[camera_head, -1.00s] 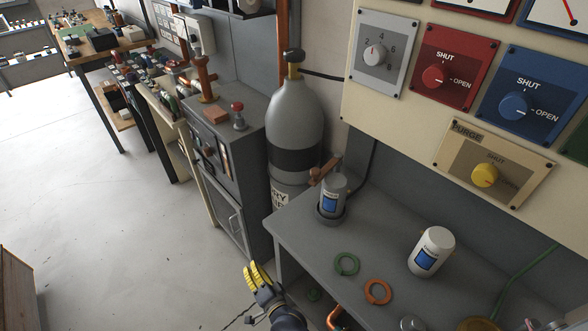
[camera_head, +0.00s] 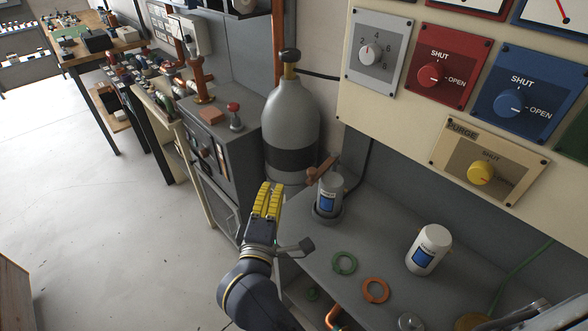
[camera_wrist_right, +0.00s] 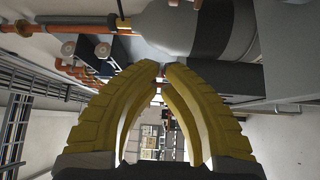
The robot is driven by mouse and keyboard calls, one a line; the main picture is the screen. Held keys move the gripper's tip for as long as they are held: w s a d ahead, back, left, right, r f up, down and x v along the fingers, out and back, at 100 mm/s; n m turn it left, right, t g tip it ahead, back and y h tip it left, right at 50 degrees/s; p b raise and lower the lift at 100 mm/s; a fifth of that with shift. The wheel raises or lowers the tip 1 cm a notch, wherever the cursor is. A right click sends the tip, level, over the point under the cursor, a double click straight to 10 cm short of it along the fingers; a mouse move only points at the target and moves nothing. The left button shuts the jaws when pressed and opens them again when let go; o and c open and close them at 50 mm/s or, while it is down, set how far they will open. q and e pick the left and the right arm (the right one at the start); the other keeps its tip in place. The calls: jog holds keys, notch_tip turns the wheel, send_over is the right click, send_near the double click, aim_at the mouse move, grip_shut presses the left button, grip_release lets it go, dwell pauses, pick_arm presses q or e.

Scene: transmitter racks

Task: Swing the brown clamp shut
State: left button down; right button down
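The brown clamp (camera_head: 322,168) shows in the head view as a brown bar, sticking up and angled, at the top of a white canister with a blue label (camera_head: 329,196). The canister stands upright in a round grey holder (camera_head: 326,217) at the bench's back left corner. My right gripper (camera_head: 268,187), with yellow fingers, is in front and left of the canister, pointing up and apart from the clamp. In the right wrist view its fingertips (camera_wrist_right: 161,68) nearly meet with nothing seen between them.
A grey gas cylinder (camera_head: 291,115) stands behind the gripper. On the grey bench (camera_head: 388,235) are a green ring (camera_head: 344,263), an orange ring (camera_head: 375,291) and a second white canister (camera_head: 429,249). A control panel (camera_head: 410,110) with knobs overhangs the bench.

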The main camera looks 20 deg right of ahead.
jog(key=w+d+m, duration=0.1)
jog(key=w+d, duration=0.3)
jog(key=w, duration=0.5)
jog(key=shift+s+d+f, duration=0.2)
jog(key=shift+s+d, duration=1.05)
jog(key=shift+d, duration=0.3)
jog(key=shift+s, duration=0.1)
